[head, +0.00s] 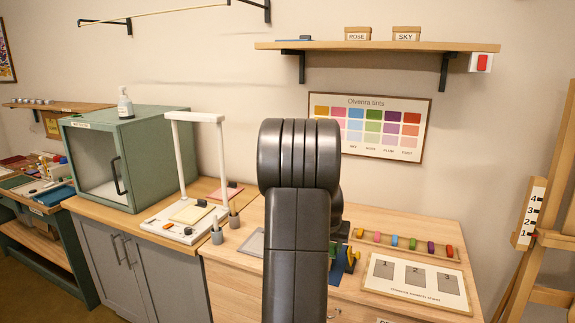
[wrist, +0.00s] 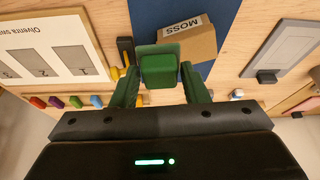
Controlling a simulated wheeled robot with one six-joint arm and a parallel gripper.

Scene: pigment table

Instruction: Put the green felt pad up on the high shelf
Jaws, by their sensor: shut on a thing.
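In the wrist view my gripper (wrist: 160,84) is shut on a small green block-like thing, which I take to be the green felt pad (wrist: 159,66). It sits between the two green fingers, above the table. In the head view my own dark arm stands in the middle and hides the gripper and the pad. The high shelf (head: 465,47) is a wooden board on black brackets on the wall, at the upper right of the head view. It bears a ROSE box (head: 358,34), a SKY box (head: 406,34) and a flat blue thing (head: 294,40) near its left end.
A MOSS box (wrist: 188,38) lies on a blue mat (wrist: 145,18) under the gripper. The swatch sheet (head: 413,292) and a row of coloured pieces (head: 412,243) are right of my arm. A white lamp stand (head: 222,160) and green cabinet (head: 135,150) stand left. Shelf room shows between the boxes.

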